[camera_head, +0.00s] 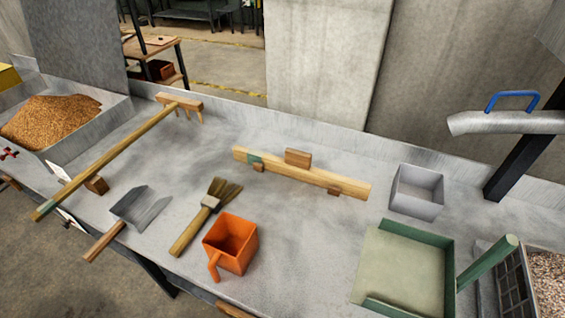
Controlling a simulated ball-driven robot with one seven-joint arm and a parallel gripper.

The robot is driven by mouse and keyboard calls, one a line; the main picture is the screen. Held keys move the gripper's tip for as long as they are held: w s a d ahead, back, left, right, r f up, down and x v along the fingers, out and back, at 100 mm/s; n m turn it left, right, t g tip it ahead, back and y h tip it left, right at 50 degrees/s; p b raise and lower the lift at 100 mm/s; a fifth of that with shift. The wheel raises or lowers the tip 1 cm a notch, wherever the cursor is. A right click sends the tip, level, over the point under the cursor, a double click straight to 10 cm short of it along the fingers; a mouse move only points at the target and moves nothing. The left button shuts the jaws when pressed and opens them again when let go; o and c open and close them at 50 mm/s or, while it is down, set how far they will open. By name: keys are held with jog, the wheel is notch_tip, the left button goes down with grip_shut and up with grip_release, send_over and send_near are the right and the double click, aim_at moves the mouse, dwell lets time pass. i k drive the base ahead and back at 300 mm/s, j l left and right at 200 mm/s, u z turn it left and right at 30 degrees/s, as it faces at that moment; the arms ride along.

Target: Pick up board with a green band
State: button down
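The long light-wood board (302,175) lies slantwise across the middle of the grey metal table, from upper left to lower right. A green band (254,160) crosses it near its left end. A wooden block (298,157) stands up at the middle of its far edge, apparently its handle. Small wooden pieces show under or against its near edge, one near the green band and one (334,191) near the right end. Nothing covers the board. My gripper is not in view.
A wooden rake (110,157), also green near its handle end, lies left. A metal scoop (139,209), a brush (208,207) and an orange scoop box (231,245) lie in front. A grey box (416,191) and green pan (410,270) stand right. A grain tray (92,146) is far left.

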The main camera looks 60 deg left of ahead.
aim_at(297, 164)
jog(key=u, duration=1.55)
jog(key=i+j+z, duration=0.25)
jog(key=j, duration=0.2)
jog(key=j+z, duration=0.25)
jog(key=j, duration=0.2)
jog(key=i+j+z, duration=0.15)
jog(key=j+z, duration=0.15)
jog(key=j, duration=0.2)
